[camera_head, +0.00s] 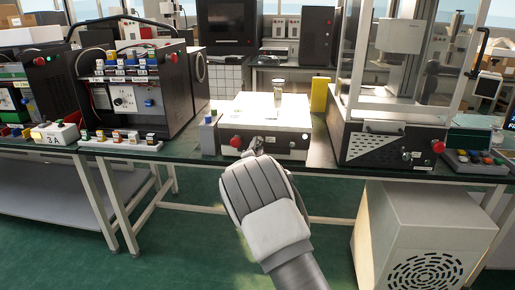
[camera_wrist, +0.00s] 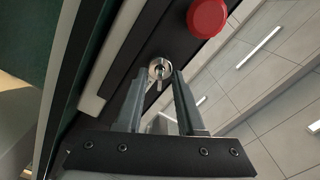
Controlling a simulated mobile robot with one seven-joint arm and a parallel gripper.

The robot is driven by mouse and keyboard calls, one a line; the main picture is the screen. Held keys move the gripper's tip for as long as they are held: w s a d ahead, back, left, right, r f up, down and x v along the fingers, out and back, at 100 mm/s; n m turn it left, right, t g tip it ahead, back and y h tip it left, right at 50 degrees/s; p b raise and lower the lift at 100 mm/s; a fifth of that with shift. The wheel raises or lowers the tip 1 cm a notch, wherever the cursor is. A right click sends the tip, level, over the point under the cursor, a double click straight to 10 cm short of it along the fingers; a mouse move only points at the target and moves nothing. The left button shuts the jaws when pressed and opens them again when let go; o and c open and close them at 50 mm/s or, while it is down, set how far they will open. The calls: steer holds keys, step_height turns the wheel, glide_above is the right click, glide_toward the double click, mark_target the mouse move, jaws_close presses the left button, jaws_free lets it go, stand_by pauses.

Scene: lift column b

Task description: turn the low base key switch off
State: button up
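A round silver key switch (camera_wrist: 160,69) with a key in it sits on a black front panel (camera_wrist: 150,45) in the wrist view. A red push button (camera_wrist: 207,17) is on the same panel, up and right of the switch. My gripper (camera_wrist: 159,74) has its two fingers apart, one on each side of the key, with no clear contact visible. In the head view, my gripper (camera_head: 257,144) is at the black front of a low white-topped unit (camera_head: 262,110), right of its red button (camera_head: 236,141). The switch is hard to make out there.
The unit stands on a dark green bench (camera_head: 185,150). A black test box (camera_head: 125,85) is at left and a framed machine (camera_head: 392,135) with another red button is close at right. A beige vented cabinet (camera_head: 420,235) is below right.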

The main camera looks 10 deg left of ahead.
jaws_close()
steer(key=shift+n, duration=0.4)
steer(key=n+p, duration=0.1)
steer(key=n, duration=1)
stand_by(0.4)
stand_by(0.5)
jaws_free()
